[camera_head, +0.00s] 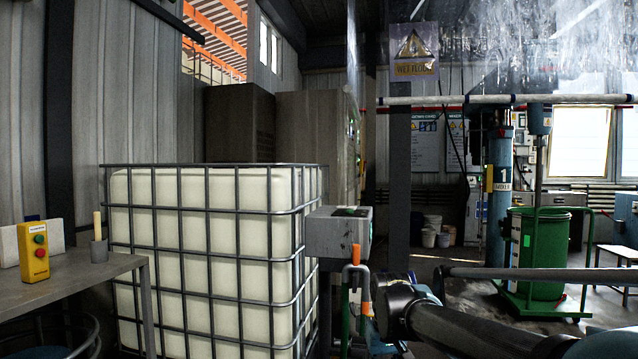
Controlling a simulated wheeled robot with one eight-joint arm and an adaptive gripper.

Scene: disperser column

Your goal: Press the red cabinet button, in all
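The only red button I can make out is the lower button (40,253) on a yellow control box (34,268), below a green button (39,239). The box stands upright on a grey table at the far left. A tall grey-brown cabinet (310,125) stands behind the white tank. Its right face is seen nearly edge-on, with small controls (353,128) on it; I cannot tell whether one is a red button. My arm (480,325) crosses the lower right, far from the yellow box. My gripper is not visible.
A white caged tank (205,255) fills the left middle, beside the grey table (95,275). A grey box (338,232) on a post stands at its right. A green drum (537,255) stands on a railed cart at right. Open floor (440,258) lies behind my arm.

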